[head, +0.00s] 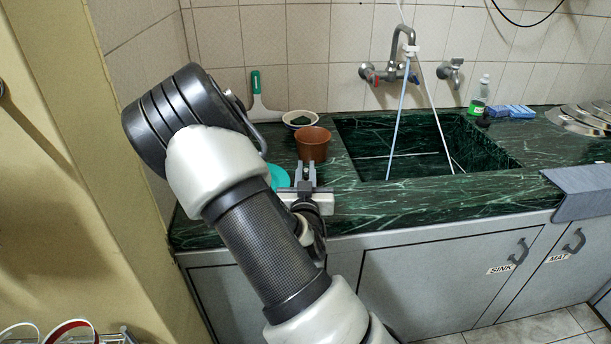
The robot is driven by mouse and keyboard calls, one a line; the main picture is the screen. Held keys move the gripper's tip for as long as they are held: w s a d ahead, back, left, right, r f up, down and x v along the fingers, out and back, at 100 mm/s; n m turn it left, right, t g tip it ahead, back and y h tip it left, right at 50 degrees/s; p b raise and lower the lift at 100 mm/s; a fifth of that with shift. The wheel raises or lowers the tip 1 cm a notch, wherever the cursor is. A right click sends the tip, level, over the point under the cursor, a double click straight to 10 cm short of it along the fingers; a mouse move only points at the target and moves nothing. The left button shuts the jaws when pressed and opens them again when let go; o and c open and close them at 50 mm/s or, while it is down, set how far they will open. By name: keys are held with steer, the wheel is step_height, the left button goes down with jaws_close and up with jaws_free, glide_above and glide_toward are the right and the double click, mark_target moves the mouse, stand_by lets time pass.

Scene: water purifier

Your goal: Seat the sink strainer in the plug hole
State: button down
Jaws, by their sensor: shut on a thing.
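My gripper (306,172) is above the green marble counter, left of the sink and in front of the brown pot. Its fingers are shut on a small dark thing (306,168), too small here to make out. It may be the sink strainer, which I do not see clearly anywhere else. The sink (365,150) is a deep green marble basin to the right of my gripper. Its plug hole cannot be made out in this view.
The brown pot (312,143), a white-rimmed bowl (300,119), a turquoise dish (278,177) and a green-handled squeegee (256,85) are on the left counter. A tap (402,40) with a blue and a white tube hangs over the sink. A green bottle (479,97) stands at the back right.

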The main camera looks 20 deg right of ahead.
steer(key=shift+f, duration=0.35)
steer(key=shift+f, duration=0.15)
steer(key=c, duration=1.7)
jaws_free()
